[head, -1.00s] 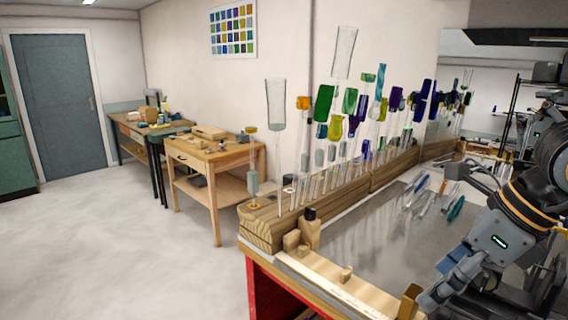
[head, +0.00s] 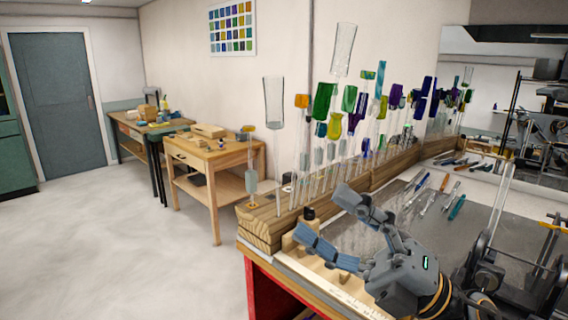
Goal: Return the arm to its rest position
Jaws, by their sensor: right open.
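My right gripper (head: 334,225) is over the near left part of the workbench, at the lower middle of the head view. Its two blue-grey fingers are spread wide apart and nothing is between them. It points left, toward the wooden rod rack (head: 262,228). The upper finger overlaps the rack's front in the picture; I cannot tell whether it touches. The glass rods (head: 323,105), several with coloured ends, stand upright in the rack. The gripper hides part of the wooden blocks at the bench's front corner. My left gripper is not in view.
Hand tools (head: 457,207) lie on the grey bench top (head: 480,190) right of the gripper. A clear rod (head: 501,200) and a black stand are at the right. A wooden side table (head: 218,158) and open floor (head: 110,235) lie to the left. A mirror backs the bench.

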